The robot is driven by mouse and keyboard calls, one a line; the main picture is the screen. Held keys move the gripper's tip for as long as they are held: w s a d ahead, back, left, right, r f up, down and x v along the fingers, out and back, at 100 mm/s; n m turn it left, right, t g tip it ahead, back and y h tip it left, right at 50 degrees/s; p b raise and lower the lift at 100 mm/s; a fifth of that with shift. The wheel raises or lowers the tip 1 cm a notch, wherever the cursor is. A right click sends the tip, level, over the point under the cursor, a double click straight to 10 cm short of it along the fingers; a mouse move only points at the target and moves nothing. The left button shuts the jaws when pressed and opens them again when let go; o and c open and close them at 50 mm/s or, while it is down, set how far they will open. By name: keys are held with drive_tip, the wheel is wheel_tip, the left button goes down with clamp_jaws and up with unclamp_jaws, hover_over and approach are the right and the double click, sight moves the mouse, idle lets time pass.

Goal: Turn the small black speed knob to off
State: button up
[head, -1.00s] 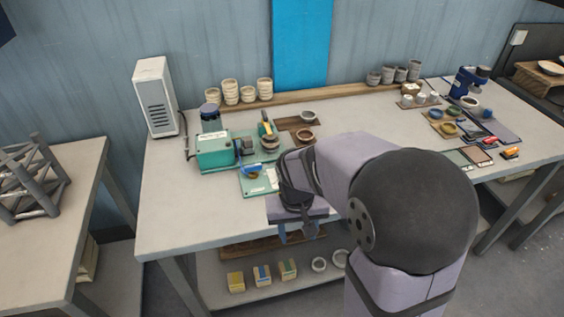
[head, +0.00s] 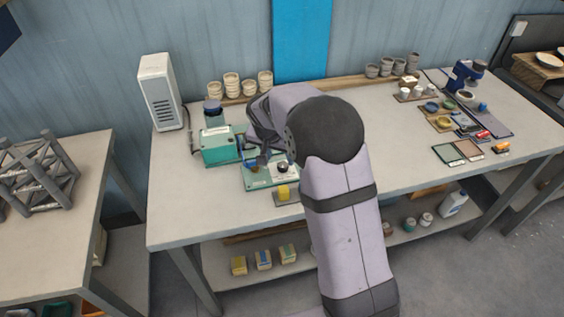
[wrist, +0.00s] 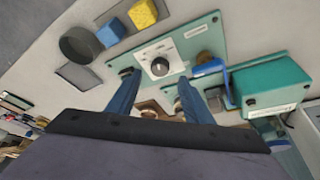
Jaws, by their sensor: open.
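The small black speed knob (wrist: 160,67) sits on a white dial plate on a green panel (wrist: 205,38) in the wrist view. It also shows in the head view (head: 283,169), beside my arm. My gripper (wrist: 158,77) is open, with its two blue fingers apart. In the wrist picture the fingertips appear on either side of the knob and just below it. I cannot tell whether they touch it. The knob's pointer is too small to read. In the head view my gripper (head: 262,158) is mostly hidden by my wrist.
A teal machine box (wrist: 275,88) with a blue part (wrist: 208,68) stands beside the panel. A yellow sponge (wrist: 143,13), a blue block (wrist: 111,33) and a dark round bowl (wrist: 82,46) lie on the other side. Stacked cups (head: 232,84) stand behind.

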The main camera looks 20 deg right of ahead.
sight(283, 165)
drive_tip(key=shift+p+x, duration=0.95)
drive_tip(key=shift+x, duration=2.15)
drive_tip(key=shift+s, duration=0.1)
drive_tip(key=c, duration=1.1)
